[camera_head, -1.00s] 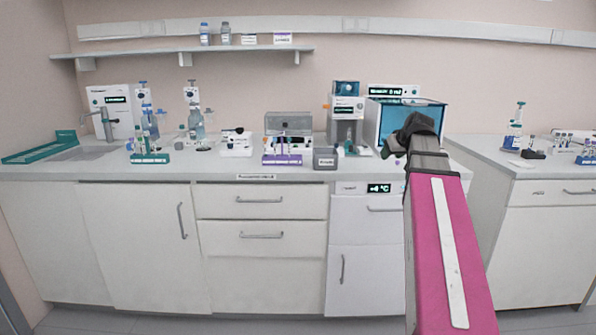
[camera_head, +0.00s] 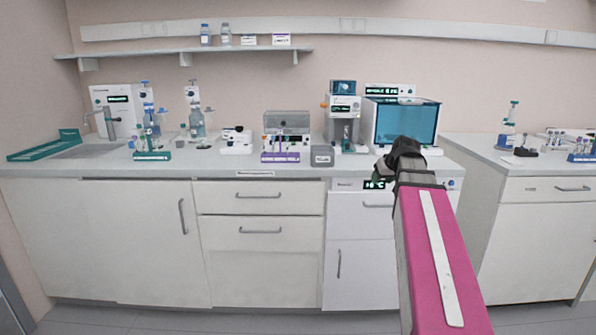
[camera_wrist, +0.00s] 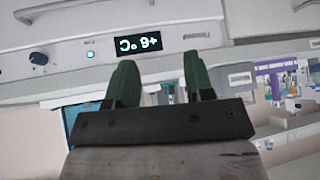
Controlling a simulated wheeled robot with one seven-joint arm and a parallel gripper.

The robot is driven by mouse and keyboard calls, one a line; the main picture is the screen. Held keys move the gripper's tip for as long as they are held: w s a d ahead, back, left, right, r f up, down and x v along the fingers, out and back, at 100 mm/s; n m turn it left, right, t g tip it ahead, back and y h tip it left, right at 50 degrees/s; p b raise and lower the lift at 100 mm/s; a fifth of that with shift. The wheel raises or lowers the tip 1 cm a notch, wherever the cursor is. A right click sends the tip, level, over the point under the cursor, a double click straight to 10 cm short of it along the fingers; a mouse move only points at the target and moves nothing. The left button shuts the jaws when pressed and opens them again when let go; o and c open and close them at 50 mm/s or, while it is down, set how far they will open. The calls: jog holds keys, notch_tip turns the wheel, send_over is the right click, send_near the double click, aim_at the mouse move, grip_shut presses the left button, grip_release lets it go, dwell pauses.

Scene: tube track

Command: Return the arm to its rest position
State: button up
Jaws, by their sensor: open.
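My gripper (camera_wrist: 160,82) shows in the wrist view as two green fingers standing apart, open with nothing between them. Beyond the fingers is the front of the under-counter unit with its lit display (camera_wrist: 140,43), which appears upside down. In the head view my pink arm reaches up from the lower right. The dark gripper end (camera_head: 385,172) is in front of the counter's front edge, below the blue-windowed box, and its fingers are too small to make out clearly there.
The counter (camera_head: 215,165) carries a purple tube rack (camera_head: 280,157), a grey block (camera_head: 322,156), a green rack (camera_head: 151,156) and a blue-windowed box (camera_head: 405,122). A second counter (camera_head: 480,154) stands at right. The floor before the cabinets is clear.

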jog(key=s+a+f+g, duration=0.2)
jog(key=s+f, duration=0.4)
jog(key=f, duration=0.5)
jog(key=s+a+f+m+g+h, duration=0.1)
jog(key=s+a+f, duration=0.4)
jog(key=f, duration=0.7)
jog(key=s+a+f+m+g+h, duration=0.1)
jog(key=s+a+f+g, duration=0.3)
jog(key=s+f, duration=0.3)
notch_tip(320, 180, down, 5)
jog(key=shift+s+a+f, duration=0.1)
jog(key=shift+s+a, duration=0.1)
jog(key=shift+s, duration=0.2)
jog(key=shift+c, duration=0.2)
